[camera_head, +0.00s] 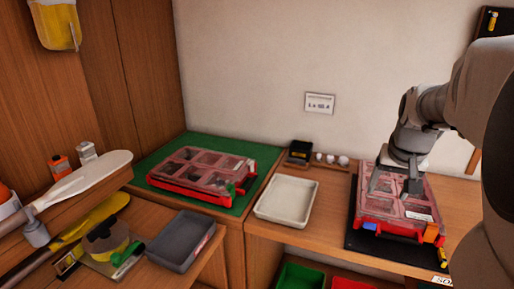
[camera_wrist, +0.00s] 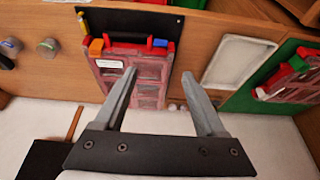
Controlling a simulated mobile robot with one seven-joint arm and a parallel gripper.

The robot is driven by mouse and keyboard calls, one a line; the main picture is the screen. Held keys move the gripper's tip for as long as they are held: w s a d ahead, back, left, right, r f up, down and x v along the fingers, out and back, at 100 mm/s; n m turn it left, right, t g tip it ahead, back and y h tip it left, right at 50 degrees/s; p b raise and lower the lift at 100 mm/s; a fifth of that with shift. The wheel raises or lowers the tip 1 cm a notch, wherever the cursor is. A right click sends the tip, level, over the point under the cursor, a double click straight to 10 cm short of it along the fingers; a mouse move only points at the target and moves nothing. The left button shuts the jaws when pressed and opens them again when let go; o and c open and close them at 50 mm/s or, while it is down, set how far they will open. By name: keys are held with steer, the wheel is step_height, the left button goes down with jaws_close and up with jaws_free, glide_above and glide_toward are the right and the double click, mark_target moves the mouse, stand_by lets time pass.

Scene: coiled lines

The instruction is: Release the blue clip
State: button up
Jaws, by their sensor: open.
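A red case with a clear lid (camera_head: 395,205) lies on a black mat on the right bench, lid down. The blue clip (camera_head: 370,226) is at the left of its front edge; an orange clip (camera_head: 430,233) is at the right. In the wrist view the blue clip (camera_wrist: 160,42) shows beyond my fingertips, and the orange clip (camera_wrist: 97,45) is to its left. My gripper (camera_head: 391,194) is open and empty over the case lid, apart from the blue clip; its fingers also show in the wrist view (camera_wrist: 159,74). I cannot tell whether the blue clip is latched.
A second red case (camera_head: 200,170) lies on a green mat (camera_head: 160,155) at the left. Small white round items (camera_head: 331,158) stand behind the case. Green and red bins sit below the bench.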

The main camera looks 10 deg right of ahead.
mark_target(371, 224)
steer(key=b+x, duration=0.2)
steer(key=x, duration=1.5)
jaws_close()
